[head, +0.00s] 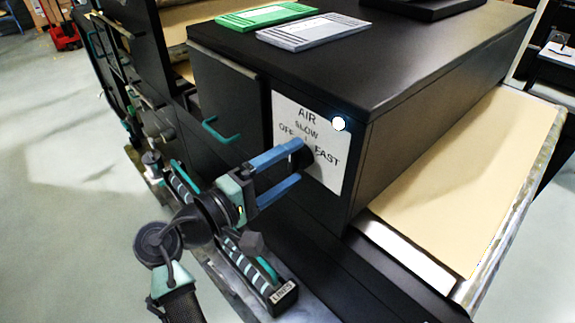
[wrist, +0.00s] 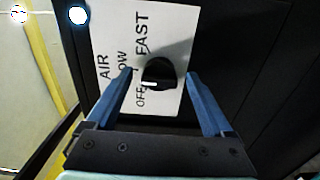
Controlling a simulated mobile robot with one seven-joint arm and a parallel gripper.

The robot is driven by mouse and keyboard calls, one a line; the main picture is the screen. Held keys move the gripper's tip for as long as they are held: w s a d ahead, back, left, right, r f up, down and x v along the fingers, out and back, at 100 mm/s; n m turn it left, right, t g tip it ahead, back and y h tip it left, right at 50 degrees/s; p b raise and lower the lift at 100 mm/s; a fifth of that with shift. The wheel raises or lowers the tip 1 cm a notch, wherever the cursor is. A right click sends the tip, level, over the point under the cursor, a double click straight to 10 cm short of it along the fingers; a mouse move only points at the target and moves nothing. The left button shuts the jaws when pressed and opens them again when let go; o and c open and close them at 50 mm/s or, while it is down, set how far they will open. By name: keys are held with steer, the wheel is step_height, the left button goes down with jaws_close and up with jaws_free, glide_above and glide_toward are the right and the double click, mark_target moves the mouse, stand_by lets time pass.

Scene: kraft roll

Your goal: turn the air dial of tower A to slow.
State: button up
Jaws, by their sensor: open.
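The air dial is a black round knob (wrist: 160,72) on a white plate (wrist: 185,20) marked AIR, OFF, SLOW and FAST. In the wrist view its white mark points to the side of the word OFF. The plate (head: 334,176) also shows in the head view, on the front of a black cabinet (head: 420,110); no tower A label is readable. My gripper (wrist: 160,74) is open, with one blue finger on each side of the dial. In the head view my gripper (head: 299,163) reaches the plate and partly hides the dial; contact cannot be told.
A green card (head: 265,15) and a grey card (head: 313,31) lie on the cabinet top. A teal handle (head: 221,133) sticks out left of the plate. Brown paper (head: 470,170) runs at the right. The floor at left is open.

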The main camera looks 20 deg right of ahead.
steer(key=b+v, duration=0.2)
steer(key=v, duration=1.1)
steer(key=shift+w+r, duration=0.1)
steer(key=w+r+m+t+y+p, duration=0.1)
steer(key=w+r+t+y, duration=0.35)
steer(key=r, duration=0.35)
steer(key=w+r+m+t+y+p, duration=0.1)
steer(key=w+r+t+y, duration=0.2)
steer(key=r+t+y, duration=0.45)
steer(key=s+a+r+t+y, duration=0.1)
steer(key=s+r+t, duration=0.2)
steer(key=s+r, duration=0.2)
steer(key=s+a+r+m+t+y, duration=0.1)
steer(key=s+r, duration=0.4)
steer(key=r, duration=0.6)
steer(key=s+a+r+m+t+y+p, duration=0.1)
steer(key=s+r+t+y, duration=0.2)
steer(key=s+r+t, duration=0.2)
step_height(320, 180, up, 3)
steer(key=shift+s+a+f, duration=0.1)
steer(key=shift+s+a, duration=0.1)
steer(key=shift+a, duration=0.2)
